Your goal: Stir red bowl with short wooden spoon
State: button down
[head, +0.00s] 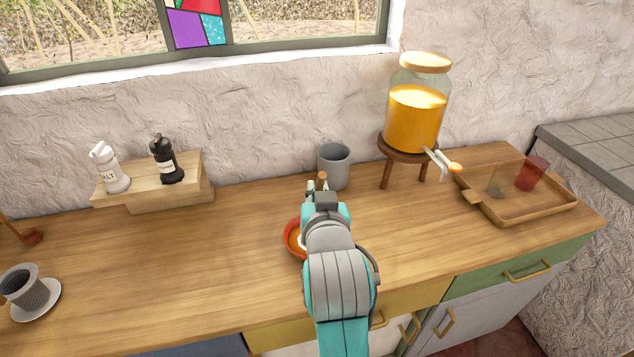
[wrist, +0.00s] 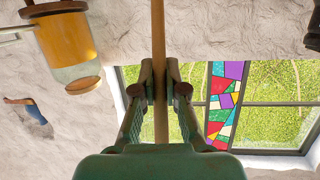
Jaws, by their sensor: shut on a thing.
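The red bowl (head: 290,238) sits on the wooden counter, partly hidden behind my arm; something orange shows inside it. My gripper (head: 321,192) is above and behind the bowl's right side in the head view. It is shut on the wooden spoon, whose light handle (wrist: 159,30) runs between the fingers in the wrist view. The handle's end (head: 322,176) shows just above the gripper in the head view. The spoon's head is hidden, so I cannot tell whether it touches the bowl or its contents.
A grey cup (head: 334,166) stands close behind my gripper. A juice dispenser (head: 415,115) on a stool and a wooden tray (head: 525,206) with glasses are right. Shakers (head: 167,160) on a wooden stand, a cup on a saucer (head: 40,303) and a wooden utensil (head: 30,237) are left.

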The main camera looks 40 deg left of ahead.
notch_tip(320, 180, down, 8)
jog(key=shift+w+a, duration=0.25)
jog(key=shift+a, duration=0.1)
dwell(0.7)
jog(key=shift+w, duration=0.1)
dwell(0.3)
